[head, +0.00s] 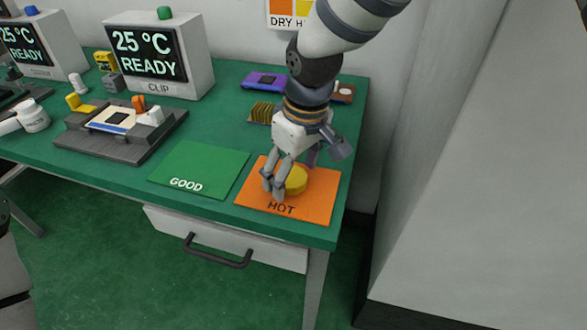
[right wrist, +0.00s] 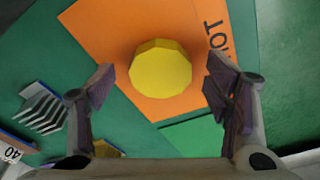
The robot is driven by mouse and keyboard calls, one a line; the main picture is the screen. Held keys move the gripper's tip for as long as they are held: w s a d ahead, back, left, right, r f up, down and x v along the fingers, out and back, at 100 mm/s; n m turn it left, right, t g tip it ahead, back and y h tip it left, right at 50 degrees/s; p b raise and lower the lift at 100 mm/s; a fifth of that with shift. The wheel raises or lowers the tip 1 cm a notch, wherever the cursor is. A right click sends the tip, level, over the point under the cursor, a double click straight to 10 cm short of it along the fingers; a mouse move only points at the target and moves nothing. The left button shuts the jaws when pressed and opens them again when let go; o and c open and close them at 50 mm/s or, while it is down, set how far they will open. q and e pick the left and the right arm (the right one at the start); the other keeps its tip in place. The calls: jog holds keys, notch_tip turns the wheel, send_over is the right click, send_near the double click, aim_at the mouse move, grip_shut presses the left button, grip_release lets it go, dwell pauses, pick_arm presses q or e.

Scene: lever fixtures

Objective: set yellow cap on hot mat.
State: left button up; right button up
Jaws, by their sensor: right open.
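The yellow cap (head: 297,180) rests on the orange hot mat (head: 315,207) at the front right of the green table. My right gripper (head: 284,186) is just above the mat, beside and over the cap, and partly hides it in the head view. In the right wrist view the cap (right wrist: 161,68) shows whole on the hot mat (right wrist: 110,35), between the two spread fingers of the right gripper (right wrist: 160,88) and apart from both. The right gripper is open and empty. My left gripper is not in view.
A green GOOD mat (head: 200,168) lies left of the hot mat. A dark fixture (head: 112,130) with levers stands further left. The CLIP display box (head: 160,55) is at the back. A ribbed gold part (head: 262,113) lies behind the mats. The table's right edge is close.

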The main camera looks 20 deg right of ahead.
aim_at(301, 182)
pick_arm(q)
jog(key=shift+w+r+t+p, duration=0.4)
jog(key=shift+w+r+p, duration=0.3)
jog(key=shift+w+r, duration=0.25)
pick_arm(e)
notch_tip(301, 182, up, 12)
jog(key=s+d, duration=0.1)
jog(key=shift+s+r, duration=0.15)
jog(key=shift+s, duration=0.1)
